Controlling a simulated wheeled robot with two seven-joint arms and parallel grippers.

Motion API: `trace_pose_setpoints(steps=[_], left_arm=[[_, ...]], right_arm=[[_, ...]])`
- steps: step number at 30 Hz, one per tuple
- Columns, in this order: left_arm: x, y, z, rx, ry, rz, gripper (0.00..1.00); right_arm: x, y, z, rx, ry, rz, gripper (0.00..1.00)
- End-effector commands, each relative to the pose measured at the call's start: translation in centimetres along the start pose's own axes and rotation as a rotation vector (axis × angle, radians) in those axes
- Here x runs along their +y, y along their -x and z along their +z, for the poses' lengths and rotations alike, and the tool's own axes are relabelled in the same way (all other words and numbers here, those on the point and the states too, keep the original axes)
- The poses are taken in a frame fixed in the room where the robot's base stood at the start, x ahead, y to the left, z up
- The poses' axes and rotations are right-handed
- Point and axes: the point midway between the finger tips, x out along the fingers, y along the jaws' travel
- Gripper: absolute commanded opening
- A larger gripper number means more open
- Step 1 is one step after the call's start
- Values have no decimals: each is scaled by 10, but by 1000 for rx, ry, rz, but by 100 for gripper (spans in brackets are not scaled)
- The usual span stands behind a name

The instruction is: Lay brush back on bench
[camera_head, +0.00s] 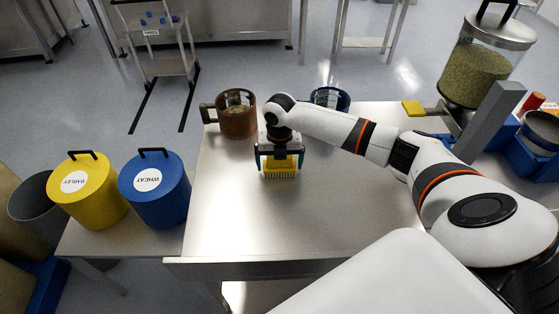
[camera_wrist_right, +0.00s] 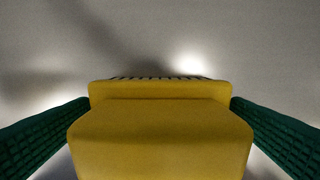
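The yellow brush (camera_head: 281,166) is at my right gripper (camera_head: 279,160), over the left part of the steel bench (camera_head: 300,215). Its pale bristles face down, close to the bench top; I cannot tell if they touch it. In the right wrist view the brush's yellow body (camera_wrist_right: 160,135) fills the space between the green finger pads, which meet its sides, so the right gripper (camera_wrist_right: 160,110) looks shut on it. A dark row of bristles shows at its far edge. My left gripper is not in view.
A brown mug-like pot (camera_head: 237,122) and a blue-rimmed vessel (camera_head: 330,98) stand behind the gripper. Yellow (camera_head: 88,191) and blue (camera_head: 155,190) lidded canisters stand left. A grain-filled hopper (camera_head: 478,72) stands right. The bench front is clear.

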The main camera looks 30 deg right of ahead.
Motion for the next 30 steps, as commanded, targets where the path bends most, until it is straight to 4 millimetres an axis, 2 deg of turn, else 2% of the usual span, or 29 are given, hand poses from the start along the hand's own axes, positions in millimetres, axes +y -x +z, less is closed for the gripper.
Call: trace_pose_setpoints(steps=[7,11,14,24,30], left_arm=[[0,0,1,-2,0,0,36],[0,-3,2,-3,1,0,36],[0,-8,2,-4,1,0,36],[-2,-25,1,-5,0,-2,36],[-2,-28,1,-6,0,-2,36]], right_arm=[[0,2,0,0,0,0,100],[0,11,-1,3,0,-2,100],[0,27,-1,4,1,-2,100],[0,99,-1,3,0,-3,100],[0,120,0,0,0,-1,100]])
